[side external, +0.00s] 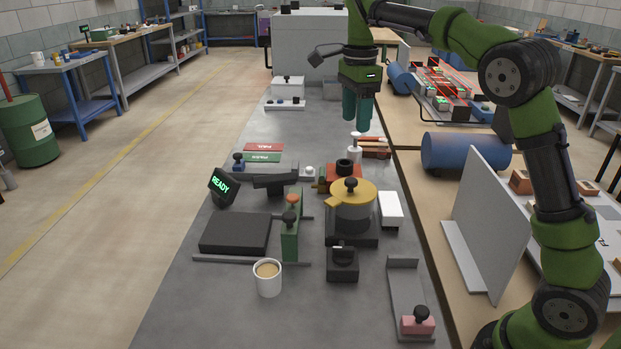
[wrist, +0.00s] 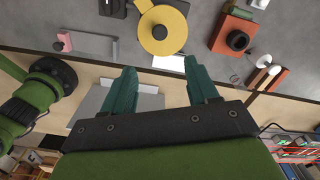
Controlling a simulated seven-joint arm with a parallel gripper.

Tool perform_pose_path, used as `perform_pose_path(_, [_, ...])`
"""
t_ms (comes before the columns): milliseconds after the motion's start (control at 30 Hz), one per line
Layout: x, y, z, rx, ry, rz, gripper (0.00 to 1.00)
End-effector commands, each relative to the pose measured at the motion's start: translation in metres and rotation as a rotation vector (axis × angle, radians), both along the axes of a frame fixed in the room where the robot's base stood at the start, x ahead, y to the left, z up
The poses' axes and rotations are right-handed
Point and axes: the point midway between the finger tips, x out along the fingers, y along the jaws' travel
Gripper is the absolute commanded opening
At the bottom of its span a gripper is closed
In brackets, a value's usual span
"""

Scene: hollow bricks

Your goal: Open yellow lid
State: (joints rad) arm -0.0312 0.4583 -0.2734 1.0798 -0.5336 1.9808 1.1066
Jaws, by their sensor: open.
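The yellow lid (side external: 352,192) lies flat on a grey round pot (side external: 352,214) and has a black knob (side external: 351,184) on top. A yellow tab sticks out on its left side. In the wrist view the lid (wrist: 174,38) shows at the top middle, beyond my fingertips. My gripper (side external: 358,112) points down, above and behind the lid in the side view, well clear of it. Its two green fingers are apart with nothing between them, as the wrist view (wrist: 158,82) also shows. The pot stands on a dark base (side external: 352,239).
A red-orange block with a black ring (side external: 343,166) stands close behind the pot. A white box (side external: 391,209) is to its right, a green upright plate (side external: 290,236) to its left. A black knobbed block (side external: 342,262) and a mug (side external: 268,278) stand in front. A white pump bottle (side external: 355,147) stands behind.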

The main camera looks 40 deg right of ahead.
Motion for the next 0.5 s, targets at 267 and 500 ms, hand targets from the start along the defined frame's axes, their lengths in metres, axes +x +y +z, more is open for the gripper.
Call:
perform_pose_path(267, [-0.001, 0.001, -0.061, 0.002, 0.003, 0.004, 0.59])
perform_pose_path(500, [-0.001, 0.001, -0.112, 0.002, 0.003, 0.004, 0.59])
